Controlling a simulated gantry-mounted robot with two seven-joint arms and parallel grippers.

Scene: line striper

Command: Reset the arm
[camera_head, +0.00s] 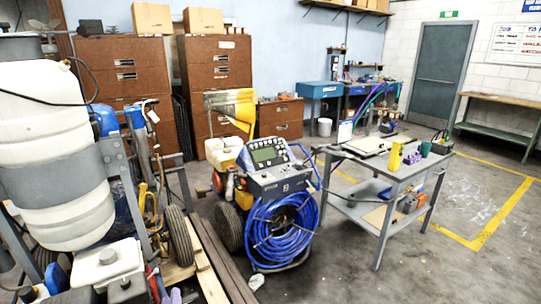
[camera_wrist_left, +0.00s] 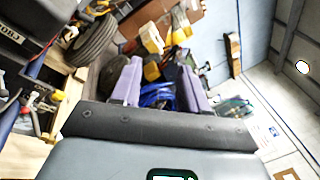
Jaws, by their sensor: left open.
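My left gripper (camera_head: 176,297) shows at the bottom left of the head view, where only its purple fingertips can be made out by the frame edge. In the left wrist view the two purple fingers (camera_wrist_left: 158,72) stand apart with nothing held between them. The gripper is open. Beyond the gap, blue coiled hose (camera_wrist_left: 158,95) and yellow parts show blurred in the background. My right gripper is in neither view.
A line striper (camera_head: 270,180) with a blue hose coil (camera_head: 283,230) stands at centre. A grey work table (camera_head: 395,172) holding several items is to its right. Brown drawer cabinets (camera_head: 120,70) line the back. Floor beyond the table, marked by yellow lines (camera_head: 500,215), is clear.

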